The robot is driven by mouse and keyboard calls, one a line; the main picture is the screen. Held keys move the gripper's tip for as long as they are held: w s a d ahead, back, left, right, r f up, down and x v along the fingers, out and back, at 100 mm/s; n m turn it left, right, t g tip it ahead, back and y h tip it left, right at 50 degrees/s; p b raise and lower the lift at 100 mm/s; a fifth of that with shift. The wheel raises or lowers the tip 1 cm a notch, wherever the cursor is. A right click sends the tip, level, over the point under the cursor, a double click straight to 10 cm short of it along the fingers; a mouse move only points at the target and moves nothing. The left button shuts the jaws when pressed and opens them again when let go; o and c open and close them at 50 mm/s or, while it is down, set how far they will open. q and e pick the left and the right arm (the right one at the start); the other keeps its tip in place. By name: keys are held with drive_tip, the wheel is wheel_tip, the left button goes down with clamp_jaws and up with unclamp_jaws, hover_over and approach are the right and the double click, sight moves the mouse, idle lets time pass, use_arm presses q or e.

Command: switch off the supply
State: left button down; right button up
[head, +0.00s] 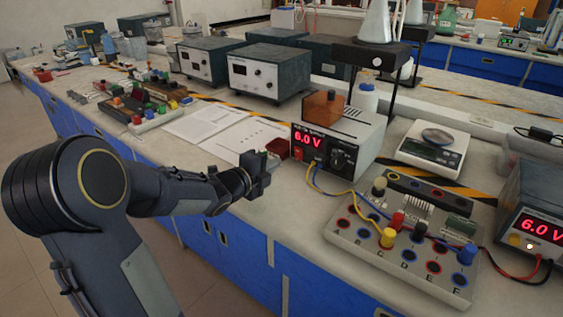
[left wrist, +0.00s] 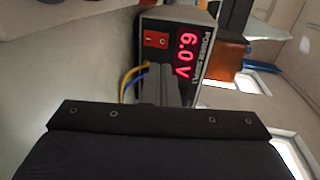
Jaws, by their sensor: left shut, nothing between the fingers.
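The power supply (head: 355,133) stands on the bench right of centre, its red display reading 6.0 V. In the left wrist view its front panel (left wrist: 206,35) appears turned sideways, with a red rocker switch (left wrist: 156,39) beside the lit display. My left gripper (head: 264,167) is shut and empty, left of the supply's front and apart from it in the head view. In the left wrist view my closed fingers (left wrist: 160,84) point at the panel and hide part of it. My right gripper is not in view.
A second supply (head: 534,222), also showing 6.0 V, stands at the right edge. A terminal board (head: 345,238) with yellow and blue leads lies in front. Grey instruments (head: 265,72) stand behind.

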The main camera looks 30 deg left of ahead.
sight(298, 152)
use_arm(q)
drive_tip(key=x, duration=0.8)
drive_tip(key=shift+w+f, duration=0.15)
drive_tip(key=shift+w, duration=0.25)
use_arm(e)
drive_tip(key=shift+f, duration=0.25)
